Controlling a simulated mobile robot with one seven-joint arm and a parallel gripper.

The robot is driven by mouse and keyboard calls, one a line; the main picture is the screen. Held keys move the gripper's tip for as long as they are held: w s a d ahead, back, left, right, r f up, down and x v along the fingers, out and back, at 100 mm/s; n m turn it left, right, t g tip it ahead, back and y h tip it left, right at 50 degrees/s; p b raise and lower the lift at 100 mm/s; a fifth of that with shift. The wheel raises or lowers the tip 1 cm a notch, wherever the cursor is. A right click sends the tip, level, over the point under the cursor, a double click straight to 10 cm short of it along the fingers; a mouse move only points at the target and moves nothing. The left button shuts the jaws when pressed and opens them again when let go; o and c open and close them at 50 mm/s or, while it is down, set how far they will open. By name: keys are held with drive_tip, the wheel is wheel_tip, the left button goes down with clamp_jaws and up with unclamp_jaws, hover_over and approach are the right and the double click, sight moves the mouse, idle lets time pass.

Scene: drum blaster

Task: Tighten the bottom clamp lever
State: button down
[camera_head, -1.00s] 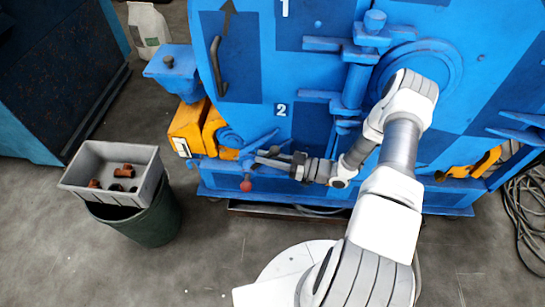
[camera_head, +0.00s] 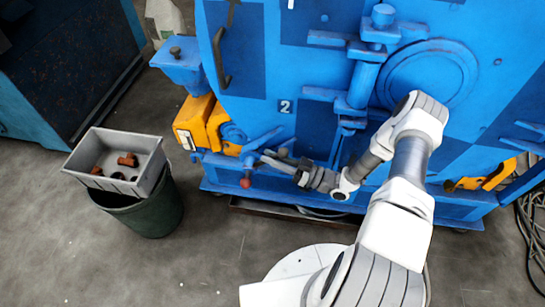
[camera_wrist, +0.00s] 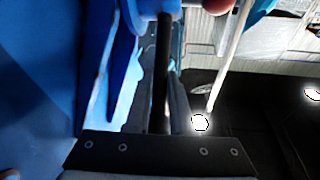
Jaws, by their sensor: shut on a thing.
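The bottom clamp lever ends in a red knob (camera_head: 246,182) at the lower left of the blue machine, below the plate marked 2. My gripper (camera_head: 273,161) reaches it from the right, low against the machine front. In the wrist view, my gripper's dark body spans the bottom edge, and a dark rod (camera_wrist: 162,75) runs up between the fingers to a blue hub (camera_wrist: 160,8). A reddish rounded part (camera_wrist: 216,5) shows at the top edge. My gripper is shut on the lever; the exact contact is small and dark.
A grey bin (camera_head: 150,172) with brown parts sits on a dark green bucket (camera_head: 150,215) at left. Orange parts (camera_head: 195,122) and a blue hopper (camera_head: 180,65) stand beside the clamp. Cables (camera_head: 532,215) lie at right. Open floor lies in front of the machine.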

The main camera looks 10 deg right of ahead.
drive_tip(key=shift+f, duration=0.1)
drive_tip(key=c, duration=0.8)
unclamp_jaws()
drive_tip(key=p+v, duration=0.2)
drive_tip(key=v, duration=1.5)
drive_tip(key=shift+s+d, duration=0.1)
drive_tip(key=shift+d, duration=0.15)
